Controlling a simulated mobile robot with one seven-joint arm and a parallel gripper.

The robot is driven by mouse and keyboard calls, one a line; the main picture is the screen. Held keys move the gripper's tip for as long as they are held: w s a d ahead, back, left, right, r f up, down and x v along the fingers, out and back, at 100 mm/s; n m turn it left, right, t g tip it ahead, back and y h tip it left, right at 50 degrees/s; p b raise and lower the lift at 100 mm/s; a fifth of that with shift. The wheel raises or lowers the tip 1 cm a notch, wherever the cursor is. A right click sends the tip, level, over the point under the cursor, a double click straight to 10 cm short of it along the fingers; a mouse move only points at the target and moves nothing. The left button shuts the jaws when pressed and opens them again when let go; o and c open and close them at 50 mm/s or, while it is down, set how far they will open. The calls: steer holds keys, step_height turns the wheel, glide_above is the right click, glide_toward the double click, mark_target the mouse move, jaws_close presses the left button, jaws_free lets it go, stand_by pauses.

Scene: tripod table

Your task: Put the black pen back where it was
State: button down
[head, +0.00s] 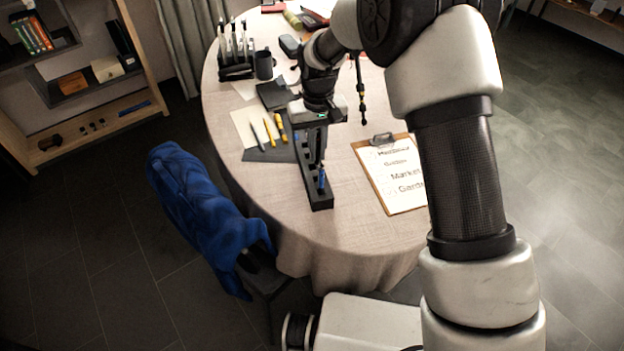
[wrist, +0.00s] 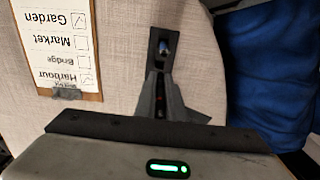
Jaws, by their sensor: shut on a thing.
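A long black tray (head: 319,199) lies on the round table (head: 290,225), pointing toward the near edge. A blue pen (head: 321,181) is in its near end; its blue end also shows in the wrist view (wrist: 164,45). My gripper (head: 316,164) is over the middle of the tray, fingers pointing down. In the wrist view its fingers (wrist: 160,80) are close together around a thin dark thing, which I take to be the black pen; the fingers hide most of it. I cannot tell whether it touches the tray.
A clipboard (head: 404,202) with a checklist lies right of the tray. Grey and yellow pens (head: 281,127) lie on papers to the left. A pen stand (head: 236,72) and dark cup (head: 264,66) stand farther back. A blue-draped chair (head: 205,200) is beside the table. The near table edge is clear.

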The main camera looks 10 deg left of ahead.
mark_target(317, 166)
step_height(317, 166, down, 8)
steer(key=shift+r, duration=0.1)
stand_by(0.4)
steer(key=shift+f, duration=0.2)
steer(key=c, duration=1.8)
jaws_free()
steer(key=shift+c, duration=0.2)
steer(key=shift+r, duration=0.1)
